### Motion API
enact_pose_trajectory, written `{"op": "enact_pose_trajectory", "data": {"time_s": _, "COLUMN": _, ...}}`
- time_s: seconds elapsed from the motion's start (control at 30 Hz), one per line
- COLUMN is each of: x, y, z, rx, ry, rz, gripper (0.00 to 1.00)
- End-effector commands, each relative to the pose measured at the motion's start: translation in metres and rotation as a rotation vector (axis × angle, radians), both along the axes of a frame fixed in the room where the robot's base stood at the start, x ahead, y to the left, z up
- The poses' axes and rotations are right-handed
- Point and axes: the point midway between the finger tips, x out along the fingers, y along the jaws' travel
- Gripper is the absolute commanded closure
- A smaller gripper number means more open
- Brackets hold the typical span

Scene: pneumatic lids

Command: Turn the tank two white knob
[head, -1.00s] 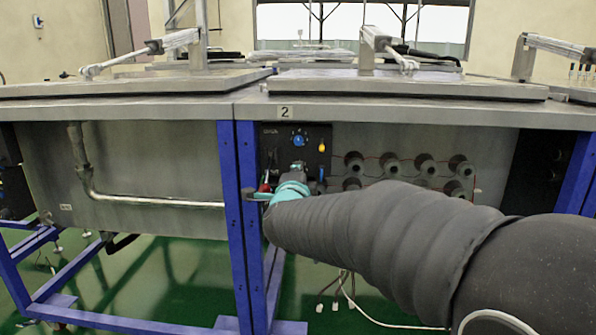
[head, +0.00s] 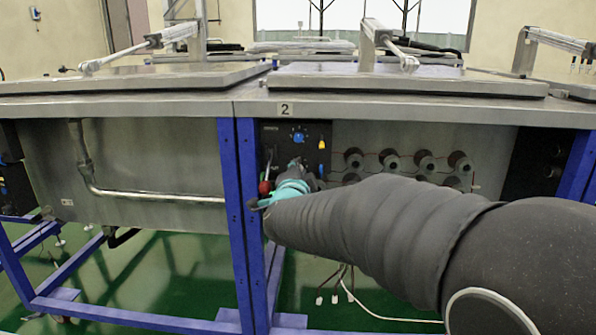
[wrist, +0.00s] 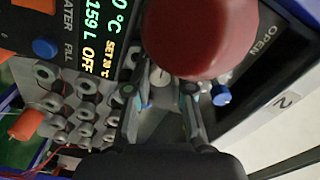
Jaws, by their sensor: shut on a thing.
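Tank two carries a "2" label (head: 286,110) and has a dark control panel (head: 270,133) on its front. My gripper (head: 297,165) is at the lower part of this panel. In the wrist view my gripper's two fingers (wrist: 161,88) are closed in on a small white knob (wrist: 160,74), one on each side. The knob's pointer line shows, but its lower part is hidden between the fingers. In the head view the white knob is hidden behind my gripper.
A large red button (wrist: 188,38) stands close to the fingers in the wrist view. Several round grey fittings (wrist: 60,100) lie left of the fingers. Blue frame posts (head: 238,220) stand left of my gripper.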

Motion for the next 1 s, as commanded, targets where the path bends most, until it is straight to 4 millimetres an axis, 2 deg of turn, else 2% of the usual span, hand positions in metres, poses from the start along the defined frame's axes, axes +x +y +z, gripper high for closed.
{"op": "enact_pose_trajectory", "data": {"time_s": 0.13, "x": 0.0, "y": 0.001, "z": 0.0, "rx": 0.0, "ry": 0.0, "rz": 0.001, "gripper": 1.0}}
{"op": "enact_pose_trajectory", "data": {"time_s": 0.17, "x": 0.0, "y": 0.001, "z": 0.0, "rx": 0.0, "ry": 0.001, "rz": 0.002, "gripper": 0.71}}
{"op": "enact_pose_trajectory", "data": {"time_s": 0.23, "x": 0.0, "y": 0.001, "z": 0.0, "rx": 0.001, "ry": 0.0, "rz": 0.001, "gripper": 0.53}}
{"op": "enact_pose_trajectory", "data": {"time_s": 0.53, "x": 0.0, "y": 0.0, "z": 0.0, "rx": 0.001, "ry": 0.0, "rz": 0.001, "gripper": 0.53}}
{"op": "enact_pose_trajectory", "data": {"time_s": 0.67, "x": -0.008, "y": 0.001, "z": 0.0, "rx": 0.001, "ry": -0.001, "rz": 0.001, "gripper": 0.53}}
{"op": "enact_pose_trajectory", "data": {"time_s": 0.77, "x": -0.021, "y": 0.001, "z": 0.001, "rx": 0.002, "ry": 0.0, "rz": 0.002, "gripper": 0.53}}
{"op": "enact_pose_trajectory", "data": {"time_s": 1.0, "x": -0.069, "y": 0.004, "z": 0.001, "rx": 0.002, "ry": -0.002, "rz": 0.004, "gripper": 0.53}}
